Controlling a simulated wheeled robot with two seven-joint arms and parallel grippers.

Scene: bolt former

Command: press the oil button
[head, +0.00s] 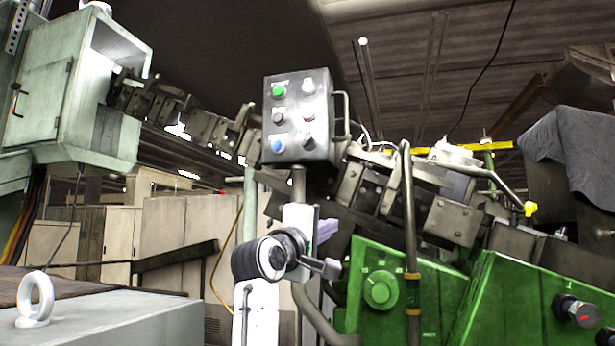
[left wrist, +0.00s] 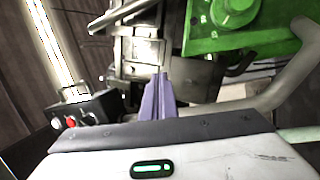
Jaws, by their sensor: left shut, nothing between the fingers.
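The control box (head: 297,150) stands on a post in the middle of the head view. My left gripper (head: 338,228) is below the box, partly hidden by my wrist. In the left wrist view its purple fingers (left wrist: 158,97) are together and empty, apart from the box (left wrist: 92,108) at left. My right gripper is not in view.
A green machine housing (head: 400,285) with a round knob is right of my left arm. Dark machine parts (head: 380,185) and a vertical pipe (head: 409,220) stand behind and right of the box. A grey block with a ring bolt (head: 36,300) is at lower left.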

